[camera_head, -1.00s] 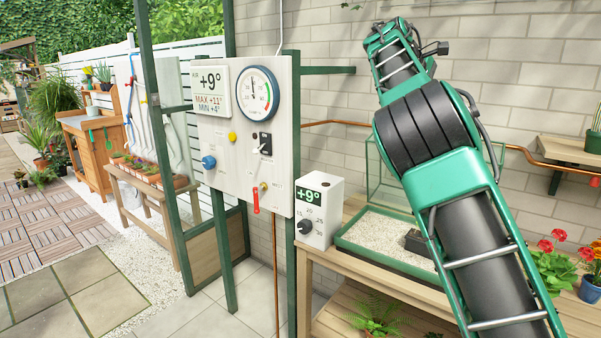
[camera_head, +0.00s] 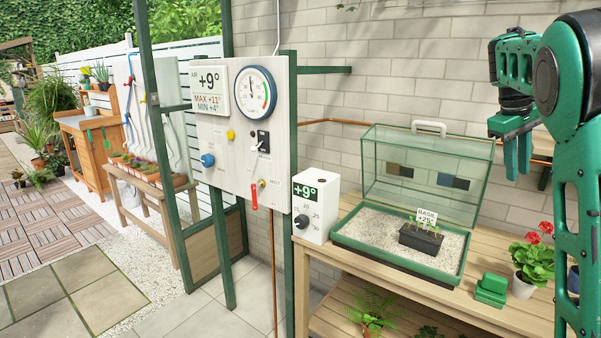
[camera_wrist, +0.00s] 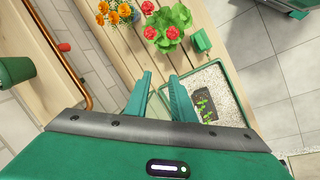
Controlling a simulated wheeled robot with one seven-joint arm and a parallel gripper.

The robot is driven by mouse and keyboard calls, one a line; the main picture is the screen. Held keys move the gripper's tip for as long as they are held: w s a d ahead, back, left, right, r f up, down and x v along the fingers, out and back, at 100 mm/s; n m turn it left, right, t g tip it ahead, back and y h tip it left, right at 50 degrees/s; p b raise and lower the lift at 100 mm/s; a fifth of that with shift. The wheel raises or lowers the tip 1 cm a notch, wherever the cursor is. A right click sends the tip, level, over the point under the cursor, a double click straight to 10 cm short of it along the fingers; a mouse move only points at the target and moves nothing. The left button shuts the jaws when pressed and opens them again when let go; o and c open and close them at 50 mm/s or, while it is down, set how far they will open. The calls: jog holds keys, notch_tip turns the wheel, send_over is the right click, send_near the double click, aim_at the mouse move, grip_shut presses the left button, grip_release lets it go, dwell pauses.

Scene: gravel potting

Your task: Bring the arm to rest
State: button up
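My gripper (camera_head: 517,155) hangs in the air at the right of the head view, fingers pointing down. It is above the right end of the wooden bench (camera_head: 503,318), clear of everything. In the wrist view my gripper's two green fingers (camera_wrist: 160,92) are apart with nothing held between them. Below them are the bench planks and the gravel tray (camera_wrist: 240,108). My arm (camera_head: 570,200) is folded upright at the right edge of the head view.
A gravel tray (camera_head: 352,244) holds a black seedling pot (camera_head: 420,240) with a label, under a raised glass cover (camera_head: 377,177). A green block (camera_head: 491,290) and red geraniums (camera_head: 533,262) stand to the right. A white control box (camera_head: 316,207) stands at left.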

jog(key=s+a+f+m+y, duration=0.1)
jog(key=s+a+f+m, duration=0.2)
jog(key=s, duration=0.9)
jog(key=s+a+f+m+y, duration=0.1)
jog(key=s+a+f+m, duration=0.2)
jog(key=s+f, duration=0.7)
jog(key=s+a+f+m+y, duration=0.2)
jog(key=s+a+f, duration=0.4)
jog(key=s, duration=0.9)
jog(key=shift+s+a+f+m+g, duration=0.35)
jog(key=shift+f+m+g, duration=0.05)
jog(key=shift+f+m, duration=0.1)
jog(key=shift+w+f, duration=0.25)
jog(key=shift+w, duration=0.35)
